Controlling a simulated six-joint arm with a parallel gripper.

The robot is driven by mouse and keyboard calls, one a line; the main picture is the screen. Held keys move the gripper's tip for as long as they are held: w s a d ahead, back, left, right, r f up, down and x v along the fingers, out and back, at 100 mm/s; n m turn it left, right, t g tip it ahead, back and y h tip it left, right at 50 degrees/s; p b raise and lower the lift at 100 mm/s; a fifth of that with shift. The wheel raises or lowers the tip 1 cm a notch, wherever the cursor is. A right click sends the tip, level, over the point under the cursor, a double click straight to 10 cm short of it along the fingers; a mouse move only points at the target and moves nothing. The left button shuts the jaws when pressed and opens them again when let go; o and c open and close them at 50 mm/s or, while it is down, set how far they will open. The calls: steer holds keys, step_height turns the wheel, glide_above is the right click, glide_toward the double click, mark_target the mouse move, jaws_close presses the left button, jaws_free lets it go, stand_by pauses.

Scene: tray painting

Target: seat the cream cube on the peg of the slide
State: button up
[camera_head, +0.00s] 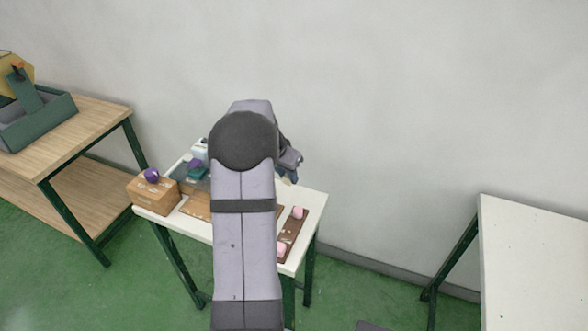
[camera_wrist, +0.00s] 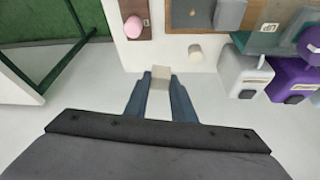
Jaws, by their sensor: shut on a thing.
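The cream cube (camera_wrist: 160,77) is between the fingertips of my gripper (camera_wrist: 160,90) in the wrist view. My gripper is shut on it. In the head view my gripper (camera_head: 290,172) is at the far right part of the white table, partly behind my own arm, and the cube is too small to make out surely. A dark brown strip (camera_head: 290,238) with two pink pieces lies on the table's right side. Its end also shows in the wrist view (camera_wrist: 133,6), apart from the cube. I cannot tell surely that this strip is the slide, and I cannot make out a peg.
A cream cylinder (camera_wrist: 195,52) stands near the cube. A brown board (camera_wrist: 178,22) carries a grey block (camera_wrist: 230,13). Grey (camera_wrist: 243,72) and purple (camera_wrist: 290,78) containers stand to the right. A cardboard box (camera_head: 153,196) sits at the table's left. My arm hides the table's middle.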

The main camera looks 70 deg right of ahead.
steer(key=w+a+m+p, duration=0.1)
steer(key=a+m, duration=0.1)
steer(key=w+a+m+g+p, duration=0.1)
steer(key=w+a+m+p, duration=0.1)
steer(key=w+a+f+m+g+y+p, duration=0.1)
steer(key=w+a+m+p, duration=0.1)
steer(key=a, duration=0.1)
steer(key=shift+w+m, duration=0.2)
steer(key=shift+m, duration=0.2)
steer(key=shift+f, duration=0.2)
steer(key=shift+d+f+b, duration=0.1)
steer(key=shift+f+b, duration=0.65)
steer(key=shift+f, duration=1.1)
steer(key=shift+f+b, duration=0.35)
steer(key=shift+b, duration=0.2)
steer(key=shift+f+b, duration=0.6)
steer(key=shift+b, duration=0.95)
